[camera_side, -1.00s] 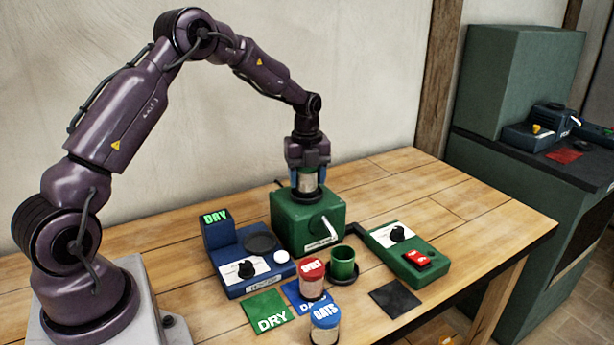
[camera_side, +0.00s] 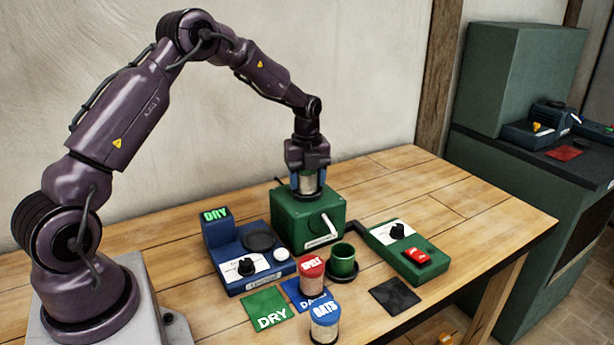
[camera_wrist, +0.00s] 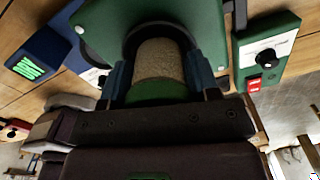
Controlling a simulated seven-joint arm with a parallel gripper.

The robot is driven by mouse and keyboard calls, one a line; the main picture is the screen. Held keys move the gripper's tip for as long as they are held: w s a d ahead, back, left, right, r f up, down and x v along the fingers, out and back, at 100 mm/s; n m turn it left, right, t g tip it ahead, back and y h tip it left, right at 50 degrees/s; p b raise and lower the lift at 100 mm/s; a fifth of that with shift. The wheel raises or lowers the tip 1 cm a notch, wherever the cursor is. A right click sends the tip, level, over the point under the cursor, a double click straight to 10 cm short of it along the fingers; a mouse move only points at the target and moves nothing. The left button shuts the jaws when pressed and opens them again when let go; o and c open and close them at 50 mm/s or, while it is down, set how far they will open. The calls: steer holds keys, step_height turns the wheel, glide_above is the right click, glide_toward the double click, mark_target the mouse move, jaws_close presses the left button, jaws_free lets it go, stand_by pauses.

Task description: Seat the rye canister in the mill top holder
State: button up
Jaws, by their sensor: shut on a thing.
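My gripper (camera_side: 308,180) is shut on a canister (camera_wrist: 160,62) with a green lid and a pale grainy body; its label is not readable. I take it as the rye canister. It is upright, directly over the dark round holder (camera_wrist: 131,44) on top of the green mill (camera_side: 308,221). The canister's lower end is at or inside the holder's ring. I cannot tell whether it touches bottom. In the wrist view the blue fingers stand on both sides of the canister.
The red-lidded spelt canister (camera_side: 312,275) and blue-lidded oats canister (camera_side: 325,320) stand in front of the mill. A green cup (camera_side: 343,260), a blue device with a lit DRY display (camera_side: 215,214) and a green switch box (camera_side: 402,250) surround it.

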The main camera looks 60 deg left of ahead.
steer(key=o, duration=0.8)
steer(key=shift+o, duration=0.2)
steer(key=shift+r, duration=5.55)
